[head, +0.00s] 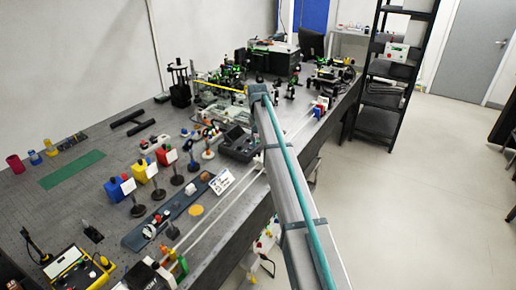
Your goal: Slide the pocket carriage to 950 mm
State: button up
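I cannot pick out the pocket carriage for certain, and no millimetre scale is readable. A long dark blue-grey rail (133,241) lies on the bench at lower centre-left, with small round pieces on it, one pale (149,231). Two thin pale rails (212,218) run along the bench's front side. A small red, white and blue block (320,106) is near their far end, and a green and yellow piece (178,266) is near their close end. My grey arm with a teal line crosses from the bottom right to the middle. My gripper cannot be made out.
The perforated bench (105,160) holds several posts with white cards, coloured blocks, a dark box (240,145) and crowded optics at the back. A yellow instrument (75,268) is at lower left. A black shelf (385,95) stands right of the bench. The floor at right is clear.

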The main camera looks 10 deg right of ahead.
jog(key=shift+f+p, duration=0.6)
jog(key=shift+f, duration=1.8)
grip_shut()
